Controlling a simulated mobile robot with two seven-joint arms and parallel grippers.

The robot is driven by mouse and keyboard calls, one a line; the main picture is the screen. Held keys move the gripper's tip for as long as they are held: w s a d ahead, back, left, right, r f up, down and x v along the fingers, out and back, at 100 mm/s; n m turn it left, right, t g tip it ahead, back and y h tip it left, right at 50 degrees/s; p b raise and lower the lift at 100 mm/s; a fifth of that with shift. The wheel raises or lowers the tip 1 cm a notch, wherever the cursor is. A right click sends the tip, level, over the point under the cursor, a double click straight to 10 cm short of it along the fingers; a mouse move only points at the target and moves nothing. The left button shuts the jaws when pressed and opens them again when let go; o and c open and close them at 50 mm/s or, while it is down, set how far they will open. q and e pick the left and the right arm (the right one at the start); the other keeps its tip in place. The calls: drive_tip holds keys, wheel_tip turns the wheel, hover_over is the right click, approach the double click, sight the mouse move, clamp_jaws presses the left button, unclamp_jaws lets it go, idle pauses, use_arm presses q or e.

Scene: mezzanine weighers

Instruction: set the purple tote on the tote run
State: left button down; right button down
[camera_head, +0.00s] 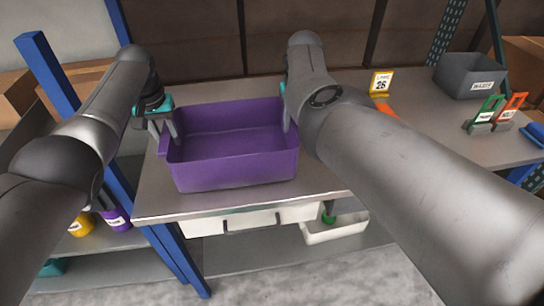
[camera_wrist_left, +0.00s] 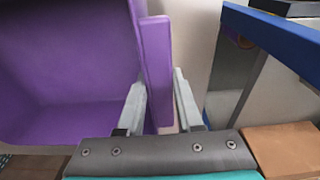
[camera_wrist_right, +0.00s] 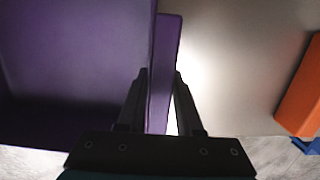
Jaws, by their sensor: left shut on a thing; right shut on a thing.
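The purple tote (camera_head: 235,170) is upright and empty, over the left part of the grey bench top (camera_head: 330,165). I cannot tell whether its bottom touches the bench. My left gripper (camera_head: 166,130) is shut on the tote's left end; in the left wrist view the tote's flange (camera_wrist_left: 155,60) lies between its fingers. My right gripper (camera_head: 287,115) is shut on the right end, mostly hidden behind my arm; in the right wrist view its fingers straddle the flange (camera_wrist_right: 163,65). Nothing in view is clearly marked as the tote run.
A yellow sign (camera_head: 380,82) marked 26, a grey bin (camera_head: 468,76), and green (camera_head: 485,112) and orange (camera_head: 512,110) tagged items stand to the right. A blue post (camera_head: 60,85) rises at the left. White trays (camera_head: 335,230) sit below the bench.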

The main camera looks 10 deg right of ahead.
use_arm(q)
drive_tip(key=c, duration=1)
unclamp_jaws()
drive_tip(key=shift+f, duration=0.2)
use_arm(e)
drive_tip(key=c, duration=1)
unclamp_jaws()
drive_tip(key=shift+f, duration=0.2)
use_arm(q)
drive_tip(key=o, duration=0.4)
drive_tip(key=shift+r, duration=0.1)
use_arm(e)
drive_tip(key=o, duration=0.4)
use_arm(q)
drive_tip(key=shift+o, duration=0.2)
use_arm(e)
drive_tip(key=shift+o, duration=0.2)
use_arm(q)
drive_tip(key=shift+r, duration=0.1)
use_arm(e)
drive_tip(key=shift+r, duration=0.45)
use_arm(q)
wheel_tip(320, 180, up, 12)
drive_tip(key=s, duration=0.1)
drive_tip(key=shift+s+f, duration=0.2)
drive_tip(key=shift+s, duration=0.2)
use_arm(e)
wheel_tip(320, 180, up, 11)
drive_tip(key=s, duration=0.1)
drive_tip(key=shift+s, duration=0.4)
